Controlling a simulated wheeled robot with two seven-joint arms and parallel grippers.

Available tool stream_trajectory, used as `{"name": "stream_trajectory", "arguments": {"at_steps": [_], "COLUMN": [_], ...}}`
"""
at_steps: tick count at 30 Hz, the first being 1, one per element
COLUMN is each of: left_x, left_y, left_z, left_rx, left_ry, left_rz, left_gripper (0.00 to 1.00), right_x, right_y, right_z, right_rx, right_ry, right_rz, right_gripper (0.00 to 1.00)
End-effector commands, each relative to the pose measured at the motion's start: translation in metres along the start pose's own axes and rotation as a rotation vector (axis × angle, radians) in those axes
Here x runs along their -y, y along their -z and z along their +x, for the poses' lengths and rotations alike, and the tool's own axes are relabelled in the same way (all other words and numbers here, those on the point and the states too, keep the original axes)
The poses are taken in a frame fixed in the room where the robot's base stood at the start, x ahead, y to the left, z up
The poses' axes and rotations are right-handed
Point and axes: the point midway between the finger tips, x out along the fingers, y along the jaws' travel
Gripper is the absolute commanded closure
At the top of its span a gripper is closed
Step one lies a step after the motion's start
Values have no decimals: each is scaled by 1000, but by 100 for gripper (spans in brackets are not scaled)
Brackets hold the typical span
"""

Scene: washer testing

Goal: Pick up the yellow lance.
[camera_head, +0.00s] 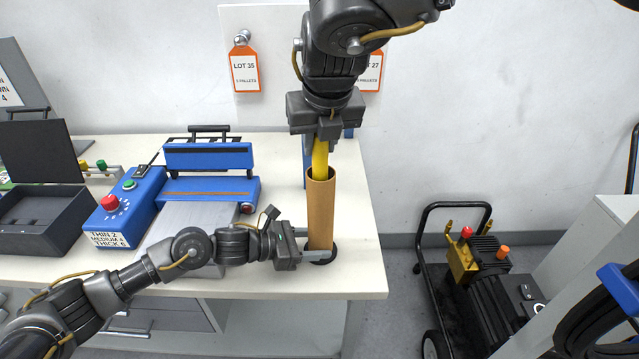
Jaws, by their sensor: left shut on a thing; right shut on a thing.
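The yellow lance (320,160) shows as a short yellow length between my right gripper and a brown cardboard tube. My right gripper (322,134) comes from above and is shut on the lance's upper end. The lance's lower part is hidden inside the tube. The brown tube (320,212) stands upright on the table, near its right edge, in a dark round base (332,255). My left gripper (314,256) is shut on the tube near its bottom, from the left.
A blue sealing machine (208,188), a blue control box (127,207) and an open dark case (38,236) stand on the white table (330,285) to the left. A pressure washer cart (480,270) stands on the floor at right.

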Motion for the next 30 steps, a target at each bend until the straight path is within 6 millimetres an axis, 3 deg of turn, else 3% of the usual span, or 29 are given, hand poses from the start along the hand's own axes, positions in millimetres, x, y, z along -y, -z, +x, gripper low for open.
{"name": "stream_trajectory", "arguments": {"at_steps": [11,21,30], "left_x": [0,0,0], "left_y": [0,0,0], "left_z": [0,0,0], "left_rx": [-1,-1,-1], "left_ry": [0,0,0], "left_rz": [-1,-1,-1], "left_gripper": [61,61,61], "right_x": [0,-1,0], "right_y": [-4,-28,-38], "right_z": [-7,-66,-92], "right_rx": [4,6,2], "right_ry": [0,-2,-1], "right_rz": [1,1,1], "right_gripper": [100,100,100]}}
